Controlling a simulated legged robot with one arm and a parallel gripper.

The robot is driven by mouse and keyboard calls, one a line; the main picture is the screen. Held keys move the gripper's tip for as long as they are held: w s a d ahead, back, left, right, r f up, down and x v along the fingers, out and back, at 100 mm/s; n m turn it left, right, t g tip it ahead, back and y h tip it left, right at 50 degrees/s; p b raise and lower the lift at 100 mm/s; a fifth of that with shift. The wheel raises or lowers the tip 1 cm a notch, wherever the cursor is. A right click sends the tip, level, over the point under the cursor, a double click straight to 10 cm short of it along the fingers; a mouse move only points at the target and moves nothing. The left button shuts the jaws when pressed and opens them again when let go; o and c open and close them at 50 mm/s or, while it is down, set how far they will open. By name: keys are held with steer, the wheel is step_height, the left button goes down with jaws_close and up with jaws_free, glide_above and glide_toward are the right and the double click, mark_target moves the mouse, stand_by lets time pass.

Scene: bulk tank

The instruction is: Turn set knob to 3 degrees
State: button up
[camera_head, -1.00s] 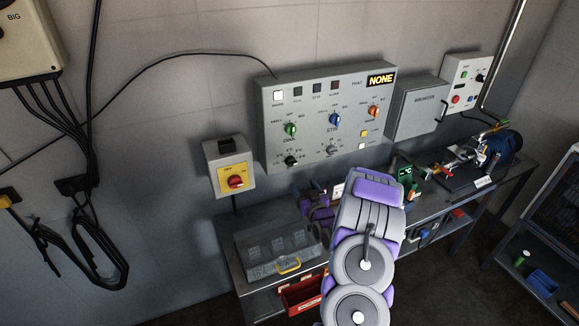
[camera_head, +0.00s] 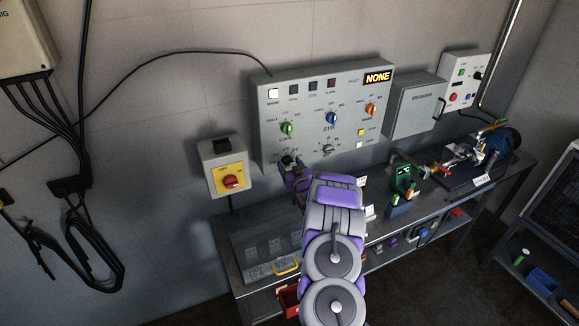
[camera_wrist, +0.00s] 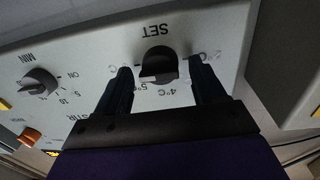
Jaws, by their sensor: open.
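The black set knob (camera_wrist: 159,64) sits on the grey control panel under the upside-down word SET in the wrist view. Degree marks ring it; 4°C and 5°C are readable on the gripper side, and others are partly covered. I cannot tell which mark it points to. My gripper (camera_wrist: 160,70) is open, with one dark finger on each side of the knob and visible gaps between. In the head view, my gripper (camera_head: 297,178) is at the panel's lower left corner and partly covers the knob (camera_head: 287,161).
On the panel (camera_head: 300,103) are green, blue and orange knobs and a smaller grey knob (camera_head: 328,149). The wrist view shows that grey knob (camera_wrist: 38,82) at left. A bench (camera_head: 222,225) with tools stands below.

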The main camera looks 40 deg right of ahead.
steer(key=shift+w+d, duration=0.1)
steer(key=shift+d, duration=0.2)
steer(key=shift+a, duration=0.15)
steer(key=shift+a, duration=0.25)
steer(key=c, duration=0.3)
steer(key=shift+d, duration=0.15)
steer(key=c, duration=0.7)
